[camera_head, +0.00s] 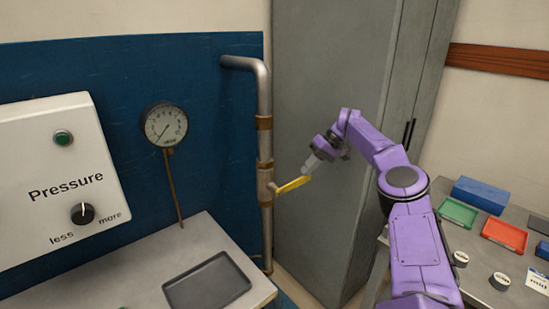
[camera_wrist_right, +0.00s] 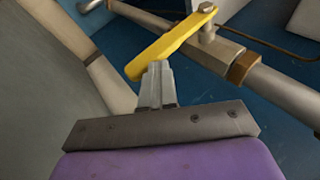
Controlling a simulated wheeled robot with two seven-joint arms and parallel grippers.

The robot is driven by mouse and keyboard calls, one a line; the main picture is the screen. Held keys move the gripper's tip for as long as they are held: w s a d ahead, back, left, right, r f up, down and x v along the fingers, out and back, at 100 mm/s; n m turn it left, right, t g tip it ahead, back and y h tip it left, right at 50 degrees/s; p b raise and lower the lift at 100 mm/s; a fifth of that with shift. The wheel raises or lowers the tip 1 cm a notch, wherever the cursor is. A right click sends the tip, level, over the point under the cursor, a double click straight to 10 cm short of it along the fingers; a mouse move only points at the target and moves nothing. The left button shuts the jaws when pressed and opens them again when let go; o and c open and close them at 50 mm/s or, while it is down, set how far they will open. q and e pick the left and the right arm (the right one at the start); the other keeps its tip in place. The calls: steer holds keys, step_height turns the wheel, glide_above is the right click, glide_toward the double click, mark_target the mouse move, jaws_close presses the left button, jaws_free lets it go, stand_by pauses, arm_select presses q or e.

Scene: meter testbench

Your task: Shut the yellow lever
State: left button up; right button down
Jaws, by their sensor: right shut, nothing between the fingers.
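The yellow lever (camera_head: 292,185) sticks out to the right from a valve on the vertical metal pipe (camera_head: 265,130), tilted slightly up toward its free end. In the right wrist view the yellow lever (camera_wrist_right: 170,45) runs from the valve stem at the upper right to its free end near the middle. My right gripper (camera_head: 311,166) is shut and empty, with its fingertips close to the lever's free end. In the wrist view the right fingertips (camera_wrist_right: 157,68) are at the lever's free end; I cannot tell whether they touch. My left gripper is not in view.
A pressure gauge (camera_head: 166,125) and a white control box (camera_head: 55,180) are left of the pipe. A dark tray (camera_head: 207,282) lies on the left bench. A grey cabinet (camera_head: 320,80) stands behind my right arm. Green and red trays (camera_head: 504,236) lie on the right table.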

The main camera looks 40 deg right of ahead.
steer(key=shift+f, duration=0.15)
stand_by(0.4)
steer(key=p+v, duration=1)
steer(key=p, duration=0.4)
steer(key=shift+r, duration=0.25)
steer(key=shift+s+d, duration=0.1)
steer(key=shift+f, duration=0.1)
